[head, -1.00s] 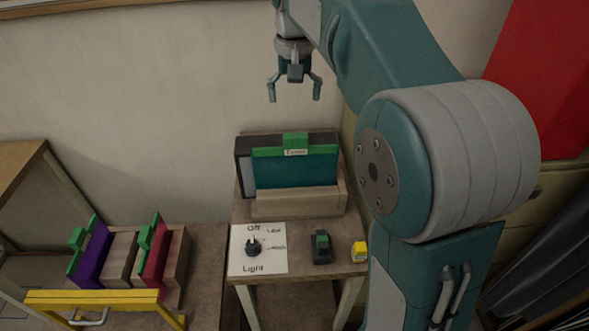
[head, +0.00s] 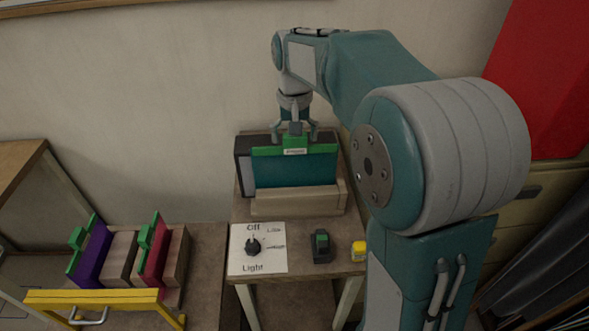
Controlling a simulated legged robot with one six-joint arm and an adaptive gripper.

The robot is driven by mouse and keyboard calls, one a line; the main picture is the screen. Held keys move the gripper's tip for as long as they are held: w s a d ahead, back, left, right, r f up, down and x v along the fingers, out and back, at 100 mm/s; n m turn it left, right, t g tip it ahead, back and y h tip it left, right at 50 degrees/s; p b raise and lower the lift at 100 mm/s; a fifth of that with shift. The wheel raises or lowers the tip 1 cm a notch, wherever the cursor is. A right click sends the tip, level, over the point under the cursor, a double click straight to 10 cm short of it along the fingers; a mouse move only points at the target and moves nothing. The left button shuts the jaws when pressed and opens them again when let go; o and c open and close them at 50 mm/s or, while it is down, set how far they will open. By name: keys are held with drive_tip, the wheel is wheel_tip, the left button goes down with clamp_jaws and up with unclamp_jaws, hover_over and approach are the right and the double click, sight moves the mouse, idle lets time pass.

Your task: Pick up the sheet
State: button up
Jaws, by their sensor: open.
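A teal sheet (head: 290,172) with a green frame stands upright in a wooden holder (head: 298,203) on the small table. A green tab (head: 295,142) with a small white label sticks up from the middle of its top edge. My gripper (head: 295,137) points down at this tab, with its fingers open on either side. I cannot tell whether the fingers touch the tab. Two more framed sheets, one purple (head: 92,250) and one red (head: 155,254), stand in wooden blocks at the lower left.
A white panel (head: 273,262) with a black knob, a dark switch box with a green button (head: 321,247) and a yellow block (head: 359,251) sit at the front of the table. A yellow bar (head: 95,298) runs before the left sheets. A wall is close behind.

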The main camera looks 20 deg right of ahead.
drive_tip(key=c, duration=1.2)
drive_tip(key=shift+o, duration=0.2)
drive_tip(key=shift+r, duration=0.1)
wheel_tip(320, 180, up, 18)
